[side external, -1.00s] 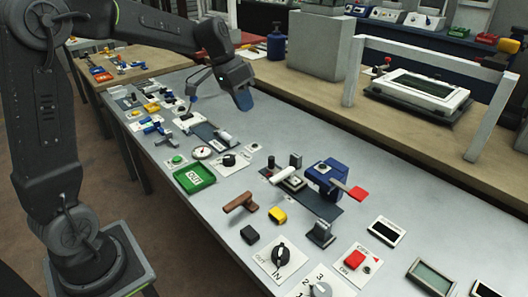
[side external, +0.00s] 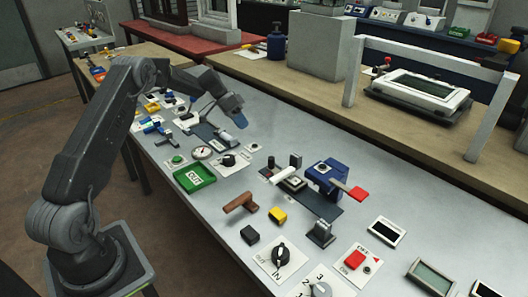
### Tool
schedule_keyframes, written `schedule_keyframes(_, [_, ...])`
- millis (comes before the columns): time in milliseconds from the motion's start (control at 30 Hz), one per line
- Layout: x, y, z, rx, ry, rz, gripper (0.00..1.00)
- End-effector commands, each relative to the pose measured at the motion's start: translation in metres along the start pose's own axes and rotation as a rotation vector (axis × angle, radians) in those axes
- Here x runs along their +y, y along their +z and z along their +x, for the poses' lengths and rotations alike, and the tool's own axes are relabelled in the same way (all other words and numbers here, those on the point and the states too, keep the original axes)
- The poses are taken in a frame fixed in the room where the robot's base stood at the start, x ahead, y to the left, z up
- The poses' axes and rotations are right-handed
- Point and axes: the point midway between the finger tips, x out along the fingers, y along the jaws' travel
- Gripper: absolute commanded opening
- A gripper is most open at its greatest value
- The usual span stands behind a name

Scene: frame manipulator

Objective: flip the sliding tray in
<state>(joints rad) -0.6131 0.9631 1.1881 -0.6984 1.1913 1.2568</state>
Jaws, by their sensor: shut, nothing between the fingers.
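A black knob (side external: 281,254) sits on a white plate marked OUT and IN at the table's near edge. Its handle slants, and I cannot tell which mark it points to. A green tray (side external: 183,183) with a white label lies further left on the table. I cannot tell which part is the sliding tray. My gripper (side external: 240,121) has blue fingers, is shut and empty, and points down over the table's far left part. It is well away from the knob and up and to the right of the green tray.
A brown handle (side external: 240,203), a yellow block (side external: 278,215) and a dark block (side external: 250,235) stand near the knob. A blue device with a red lever (side external: 357,193) stands to the right. The table's back strip is mostly clear.

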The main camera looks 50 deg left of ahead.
Motion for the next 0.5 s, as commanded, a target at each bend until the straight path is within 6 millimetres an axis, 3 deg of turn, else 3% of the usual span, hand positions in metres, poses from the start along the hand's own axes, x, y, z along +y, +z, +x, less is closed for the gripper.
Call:
schedule_keyframes(300, [0.001, 0.0, 0.002, -0.001, 0.0, -0.001, 0.0])
schedule_keyframes(500, [0.001, 0.0, 0.026, -0.004, 0.003, -0.001, 0.0])
